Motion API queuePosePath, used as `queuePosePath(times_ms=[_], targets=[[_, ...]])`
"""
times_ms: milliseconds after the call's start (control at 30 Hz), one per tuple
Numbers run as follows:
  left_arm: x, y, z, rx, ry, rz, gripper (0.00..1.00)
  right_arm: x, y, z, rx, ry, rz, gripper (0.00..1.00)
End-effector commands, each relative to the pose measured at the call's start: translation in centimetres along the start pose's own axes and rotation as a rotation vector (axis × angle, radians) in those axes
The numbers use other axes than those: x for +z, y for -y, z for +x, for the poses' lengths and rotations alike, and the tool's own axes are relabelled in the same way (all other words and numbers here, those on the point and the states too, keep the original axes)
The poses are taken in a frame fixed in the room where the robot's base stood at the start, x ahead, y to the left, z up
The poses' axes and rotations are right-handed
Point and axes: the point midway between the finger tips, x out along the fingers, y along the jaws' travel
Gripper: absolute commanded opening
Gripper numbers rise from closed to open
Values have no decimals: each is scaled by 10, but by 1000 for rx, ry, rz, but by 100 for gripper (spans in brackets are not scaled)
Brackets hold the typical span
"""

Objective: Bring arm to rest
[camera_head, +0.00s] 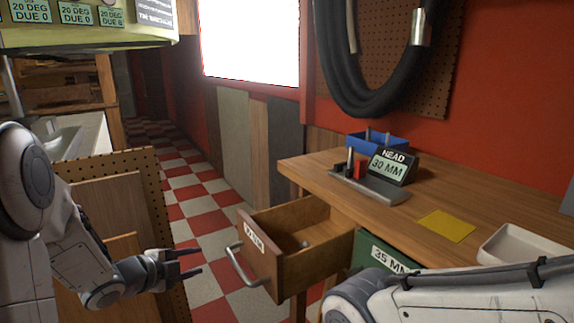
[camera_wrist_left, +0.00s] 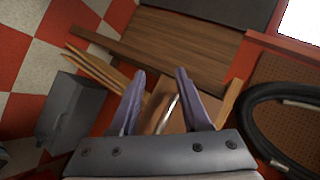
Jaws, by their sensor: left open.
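My left gripper (camera_head: 190,261) is open and empty, held in the air left of the open wooden drawer (camera_head: 268,262). A gap shows between its fingertips and the drawer's curved metal handle (camera_head: 246,270). In the left wrist view the two fingers (camera_wrist_left: 161,74) are spread apart with nothing gripped. What seems to be the handle (camera_wrist_left: 167,113) shows between them, further off. The drawer is pulled out from under the bench and has a small object inside. My right arm (camera_head: 450,297) crosses the lower right; its gripper is not in view.
The wooden bench (camera_head: 320,162) carries a dark stand with a "HEAD 30 MM" sign (camera_head: 388,167), a blue bin (camera_head: 378,141), a yellow sheet (camera_head: 446,226) and a white tray (camera_head: 530,246). A green "35 MM" drawer (camera_head: 385,256) sits beside the open one. A pegboard panel (camera_head: 150,190) stands left.

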Motion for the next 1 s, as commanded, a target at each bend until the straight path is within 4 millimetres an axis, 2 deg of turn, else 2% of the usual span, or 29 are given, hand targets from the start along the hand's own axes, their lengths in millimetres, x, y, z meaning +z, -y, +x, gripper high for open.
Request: queuePosePath(times_ms=[133, 267, 367, 500, 533, 700, 800, 1000], targets=[[10, -19, -8, 71, 307, -425, 47, 0, 0, 0, 0, 0, 0, 0], [-1, -59, -32, 133, 540, -829, 47, 0, 0, 0, 0, 0, 0, 0], [-23, -94, -54, 190, 692, -1116, 47, 0, 0, 0, 0, 0, 0, 0], [-74, -143, -88, 301, 883, -1483, 47, 0, 0, 0, 0, 0, 0, 0], [-87, -148, -93, 330, 897, -1506, 47, 0, 0, 0, 0, 0, 0, 0], [-154, -153, -107, 491, 832, -1323, 47, 0, 0, 0, 0, 0, 0, 0], [-184, -160, -121, 570, 807, -1239, 47, 0, 0, 0, 0, 0, 0, 0], [-228, -174, -154, 700, 766, -1084, 47, 0, 0, 0, 0, 0, 0, 0]])
